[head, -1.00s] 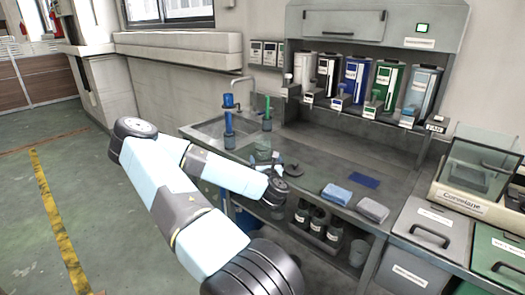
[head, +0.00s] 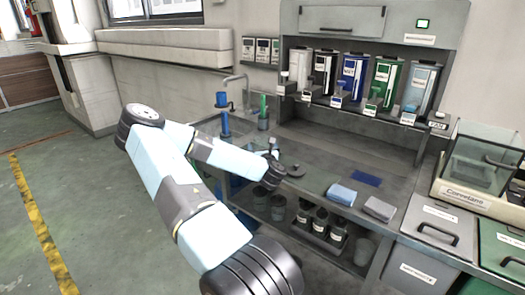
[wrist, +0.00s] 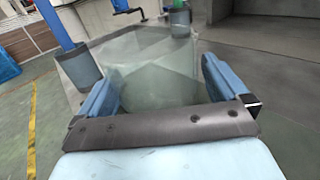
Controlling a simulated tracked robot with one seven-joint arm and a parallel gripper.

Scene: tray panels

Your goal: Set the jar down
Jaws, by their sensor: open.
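A pale, see-through jar (wrist: 155,75) fills the space between the fingers in the wrist view. My gripper (wrist: 160,85) is open, with one blue finger on each side of the jar. I cannot tell whether either finger touches the glass, and the jar's base is hidden. In the head view my gripper (head: 272,152) is over the grey bench (head: 315,168), near its front edge and right of the sink. The jar cannot be made out clearly there.
A blue upright holder (head: 224,120) and a grey cup with green tools (head: 263,122) stand behind my gripper. A dark round piece (head: 295,170) lies to its right. A light blue cloth (head: 341,194) and a grey cloth (head: 379,208) lie farther right.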

